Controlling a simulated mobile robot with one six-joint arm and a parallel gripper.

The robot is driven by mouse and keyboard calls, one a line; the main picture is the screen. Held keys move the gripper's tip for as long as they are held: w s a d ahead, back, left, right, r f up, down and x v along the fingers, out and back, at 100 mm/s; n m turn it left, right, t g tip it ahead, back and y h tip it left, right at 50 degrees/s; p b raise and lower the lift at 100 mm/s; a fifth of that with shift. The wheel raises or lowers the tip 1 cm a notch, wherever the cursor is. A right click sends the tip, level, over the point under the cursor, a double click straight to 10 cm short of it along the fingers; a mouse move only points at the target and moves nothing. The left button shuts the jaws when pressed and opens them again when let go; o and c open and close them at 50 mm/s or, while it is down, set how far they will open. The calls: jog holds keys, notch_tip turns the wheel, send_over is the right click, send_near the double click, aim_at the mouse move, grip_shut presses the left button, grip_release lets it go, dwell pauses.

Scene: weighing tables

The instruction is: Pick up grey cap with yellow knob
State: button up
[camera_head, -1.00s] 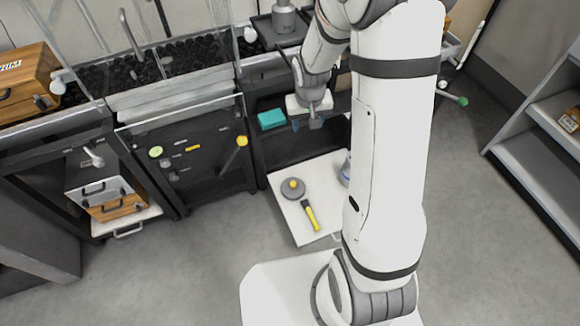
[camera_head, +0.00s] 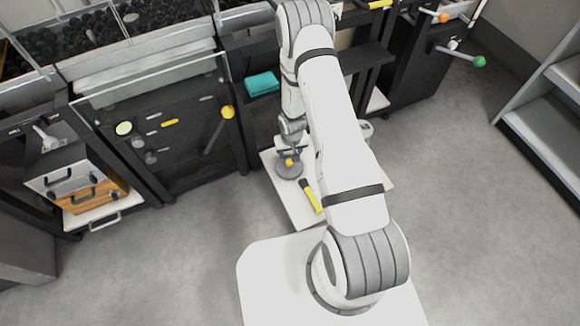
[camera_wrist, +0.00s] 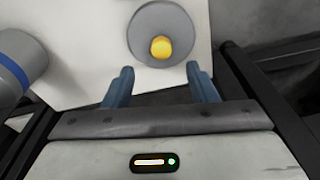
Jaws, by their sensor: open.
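The grey cap (camera_head: 289,172) is a round disc with a yellow knob (camera_head: 289,162) on top. It lies on a white drawer or board (camera_head: 284,206) low in front of the dark cabinet. In the wrist view the cap (camera_wrist: 145,28) is at the top centre, with its yellow knob (camera_wrist: 161,47) in line with the gap between my fingers. My gripper (camera_wrist: 162,82) is open, with its two blue fingers apart and nothing between them. In the head view my gripper (camera_head: 290,151) is just over the cap and partly covers it.
A tool with a yellow and black handle (camera_head: 310,196) lies beside the cap. A grey cylinder with a blue band (camera_wrist: 18,65) stands at the left in the wrist view. A teal box (camera_head: 262,83) sits on the shelf above. The floor (camera_head: 190,245) in front is clear.

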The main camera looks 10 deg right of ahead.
aim_at(289, 161)
jog(key=f+b, duration=0.1)
jog(key=f, duration=0.1)
jog(key=f+b, duration=0.4)
jog(key=shift+w+a+f, duration=0.15)
jog(key=shift+w+f, duration=0.15)
jog(key=shift+f, duration=0.05)
jog(key=shift+r, duration=0.1)
grip_shut()
